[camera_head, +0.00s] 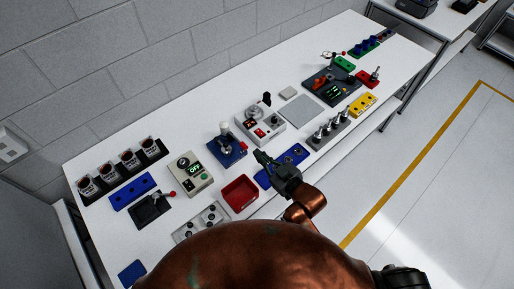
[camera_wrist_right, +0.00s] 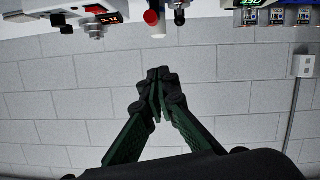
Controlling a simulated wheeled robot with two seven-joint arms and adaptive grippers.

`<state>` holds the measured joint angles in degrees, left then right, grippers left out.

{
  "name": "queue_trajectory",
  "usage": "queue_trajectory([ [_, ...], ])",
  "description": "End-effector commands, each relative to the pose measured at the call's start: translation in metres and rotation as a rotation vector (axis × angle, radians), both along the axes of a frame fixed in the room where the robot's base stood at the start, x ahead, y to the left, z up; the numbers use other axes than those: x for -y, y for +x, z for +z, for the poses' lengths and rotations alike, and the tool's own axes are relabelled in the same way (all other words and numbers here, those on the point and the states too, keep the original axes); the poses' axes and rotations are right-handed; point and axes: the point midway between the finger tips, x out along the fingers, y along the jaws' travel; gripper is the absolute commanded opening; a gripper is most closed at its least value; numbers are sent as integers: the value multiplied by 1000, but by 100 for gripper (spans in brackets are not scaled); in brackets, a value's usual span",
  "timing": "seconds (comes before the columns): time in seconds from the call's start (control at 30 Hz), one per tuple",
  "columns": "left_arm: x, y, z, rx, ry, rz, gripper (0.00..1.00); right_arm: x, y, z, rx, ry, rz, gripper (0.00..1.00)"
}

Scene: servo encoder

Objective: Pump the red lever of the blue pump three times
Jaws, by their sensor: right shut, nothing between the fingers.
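The blue pump (camera_head: 238,158) stands near the middle of the table, with a pale upright cylinder (camera_head: 224,128) on its blue base. A small red part shows at its right side, likely the lever end. In the right wrist view, which is upside down, a red-tipped rod (camera_wrist_right: 151,17) shows at the top, beyond the fingertips; I cannot tell for sure that it is the pump's lever. My right gripper (camera_head: 261,156) is shut and empty, just right of the pump and apart from it; its fingers also show in the right wrist view (camera_wrist_right: 157,78). My left gripper is not in view.
A red tray (camera_head: 240,193) lies in front of the pump. A blue plate (camera_head: 297,153) lies partly under my right gripper. A grey box with a red display (camera_head: 262,127) stands right of the pump, a box with a green display (camera_head: 190,173) left. A wall runs behind.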

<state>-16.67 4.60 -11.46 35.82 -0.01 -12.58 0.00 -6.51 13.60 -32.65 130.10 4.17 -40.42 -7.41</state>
Motion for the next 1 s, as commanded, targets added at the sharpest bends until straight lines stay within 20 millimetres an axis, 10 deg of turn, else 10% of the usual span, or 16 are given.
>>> queue_trajectory([
  [0.47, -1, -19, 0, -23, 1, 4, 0, -5, 8, -1, 1, -2, -3, 0],
  [1.0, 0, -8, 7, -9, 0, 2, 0, -51, 83, -36, -5, -4, -3, 0],
])
